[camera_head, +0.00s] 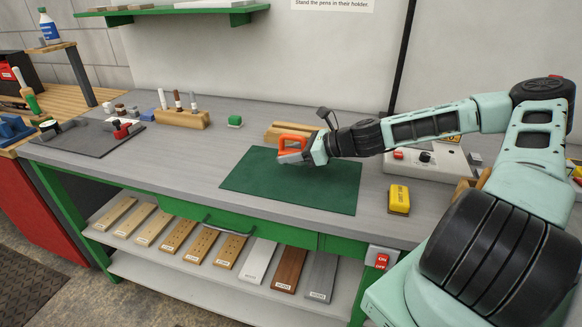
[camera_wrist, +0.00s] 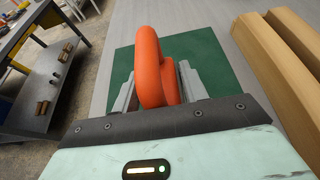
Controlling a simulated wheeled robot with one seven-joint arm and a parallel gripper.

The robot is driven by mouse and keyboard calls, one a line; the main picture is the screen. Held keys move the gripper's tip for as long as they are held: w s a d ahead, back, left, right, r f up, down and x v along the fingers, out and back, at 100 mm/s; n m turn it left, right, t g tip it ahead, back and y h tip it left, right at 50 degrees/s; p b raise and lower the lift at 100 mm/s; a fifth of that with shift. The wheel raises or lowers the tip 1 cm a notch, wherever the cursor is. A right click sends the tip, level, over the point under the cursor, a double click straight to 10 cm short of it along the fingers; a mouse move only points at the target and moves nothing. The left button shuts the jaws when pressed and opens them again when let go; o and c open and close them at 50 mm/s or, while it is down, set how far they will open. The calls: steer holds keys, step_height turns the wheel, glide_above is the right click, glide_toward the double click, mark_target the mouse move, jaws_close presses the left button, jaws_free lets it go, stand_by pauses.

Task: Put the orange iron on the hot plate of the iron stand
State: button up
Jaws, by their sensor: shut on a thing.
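The orange iron (camera_head: 293,140) is at my gripper (camera_head: 297,152), over the back part of the green mat in the head view. In the wrist view the orange loop handle (camera_wrist: 149,62) stands between the two grey fingers of my gripper (camera_wrist: 158,85), which are shut on it. The underside of the iron is hidden, and I cannot tell whether it touches the mat. I cannot make out the iron stand or its hot plate for certain. A pale box with a red button and a black knob (camera_head: 428,158) is right of the gripper, partly behind my arm.
The green mat (camera_head: 325,193) is otherwise clear. Wooden blocks (camera_wrist: 275,58) lie close beside the gripper. A yellow box (camera_head: 399,199) is right of the mat.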

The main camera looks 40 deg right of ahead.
mark_target(292, 174)
steer(key=shift+f, duration=2.2)
steer(key=shift+f, duration=0.15)
steer(key=o, duration=1.2)
